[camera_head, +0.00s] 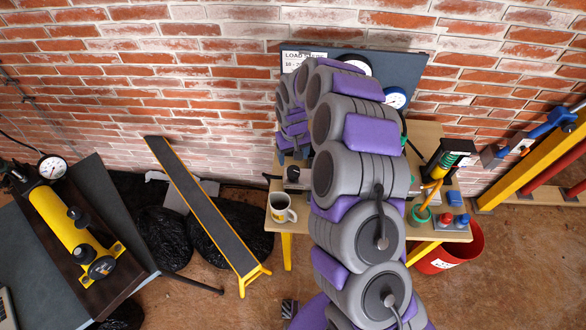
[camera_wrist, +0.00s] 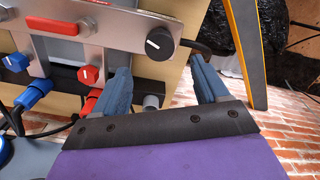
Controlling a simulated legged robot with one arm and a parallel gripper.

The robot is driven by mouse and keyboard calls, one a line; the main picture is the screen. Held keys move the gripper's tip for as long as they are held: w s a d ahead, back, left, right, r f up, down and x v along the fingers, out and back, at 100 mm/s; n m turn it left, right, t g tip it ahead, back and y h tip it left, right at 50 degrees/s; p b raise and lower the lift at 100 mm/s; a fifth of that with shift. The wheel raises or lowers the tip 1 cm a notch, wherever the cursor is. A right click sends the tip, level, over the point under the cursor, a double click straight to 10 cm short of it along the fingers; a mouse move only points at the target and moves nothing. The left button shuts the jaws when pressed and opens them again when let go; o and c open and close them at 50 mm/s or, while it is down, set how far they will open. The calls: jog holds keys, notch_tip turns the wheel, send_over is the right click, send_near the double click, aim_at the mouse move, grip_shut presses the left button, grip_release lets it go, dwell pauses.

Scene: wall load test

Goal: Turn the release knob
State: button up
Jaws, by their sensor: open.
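A round black knob (camera_wrist: 160,43) with a white pointer line sits at the right end of a metal panel in the wrist view. No label shows which knob is the release knob. The black knob shows in the gap just past the fingertips, apart from both as seen here. In the head view my arm covers most of the panel, and the fingers are hard to make out there.
In the head view a mug (camera_head: 281,208) stands on the wooden table's left corner. A pressure gauge (camera_head: 395,98) is behind my arm. A red bucket (camera_head: 443,252) stands at right. A yellow-edged beam (camera_head: 205,209) leans at left. A black cable (camera_wrist: 196,46) runs beside the black knob.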

aim_at(293, 169)
notch_tip(293, 169, down, 8)
jog(key=shift+b, duration=0.3)
jog(key=c, duration=1.1)
jog(key=shift+o, duration=0.2)
jog(key=shift+n+b, duration=0.6)
jog(key=shift+n, duration=0.3)
jog(key=shift+r+n, duration=0.1)
jog(key=shift+n, duration=1.2)
jog(key=o, duration=1.1)
jog(key=shift+c, duration=0.2)
